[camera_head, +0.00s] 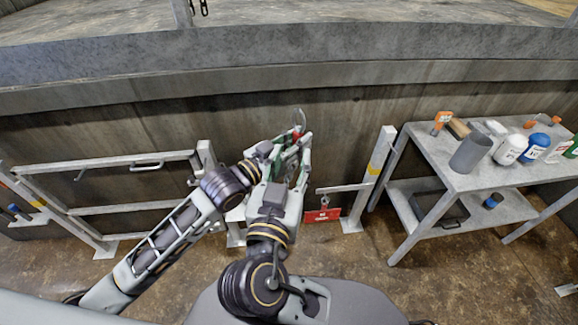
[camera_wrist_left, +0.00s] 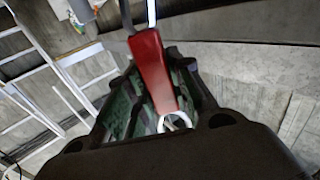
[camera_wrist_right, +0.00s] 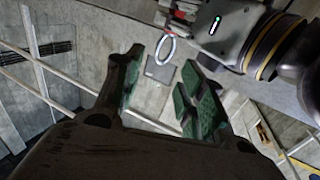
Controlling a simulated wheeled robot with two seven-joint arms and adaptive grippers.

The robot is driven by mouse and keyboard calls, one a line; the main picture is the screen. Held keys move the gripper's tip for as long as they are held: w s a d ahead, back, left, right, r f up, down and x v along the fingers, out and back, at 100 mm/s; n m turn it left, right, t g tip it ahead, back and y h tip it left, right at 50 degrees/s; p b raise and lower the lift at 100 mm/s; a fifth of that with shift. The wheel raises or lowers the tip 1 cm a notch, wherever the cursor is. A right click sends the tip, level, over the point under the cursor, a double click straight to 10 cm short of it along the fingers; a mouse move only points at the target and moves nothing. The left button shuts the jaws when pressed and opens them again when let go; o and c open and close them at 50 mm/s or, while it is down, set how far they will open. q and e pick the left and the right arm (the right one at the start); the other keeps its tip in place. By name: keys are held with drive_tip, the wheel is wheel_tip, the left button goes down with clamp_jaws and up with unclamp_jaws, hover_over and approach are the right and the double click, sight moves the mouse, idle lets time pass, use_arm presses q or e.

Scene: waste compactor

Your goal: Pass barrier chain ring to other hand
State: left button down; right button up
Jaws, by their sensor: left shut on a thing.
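The barrier chain ring is a pale metal ring (camera_wrist_left: 178,121) joined to a red tapered piece (camera_wrist_left: 152,68). My left gripper (camera_wrist_left: 150,95) is shut on the red piece, with a green-padded finger on each side. My right gripper (camera_wrist_right: 160,72) is open and empty, its green-padded fingers spread. In the right wrist view the ring (camera_wrist_right: 166,49) hangs just beyond and between its fingertips, without clear contact. In the head view both grippers are close together in front of the concrete wall, with the ring (camera_head: 300,118) small above them. The grippers overlap there and partly hide each other.
A metal barrier frame (camera_head: 130,158) stands at left. A post with a yellow band (camera_head: 380,160) and a red sign (camera_head: 322,215) stand right of my grippers. Farther right is a grey table (camera_head: 465,180) with a grey cup (camera_head: 471,153), bottles and tools. The wall is close behind.

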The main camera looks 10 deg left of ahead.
sight(301, 130)
drive_tip(key=shift+w+d, duration=0.2)
drive_tip(key=shift+w, duration=1.65)
drive_tip(key=shift+w+d, duration=0.25)
drive_tip(key=shift+w, duration=1.55)
drive_tip(key=shift+w+d, duration=0.2)
drive_tip(key=shift+w, duration=1.65)
clamp_jaws()
use_arm(q)
drive_tip(key=c, duration=1.2)
unclamp_jaws()
drive_tip(key=shift+s+a, duration=0.15)
drive_tip(key=shift+v, duration=5.7)
drive_tip(key=shift+a, duration=0.1)
drive_tip(key=shift+f, duration=0.1)
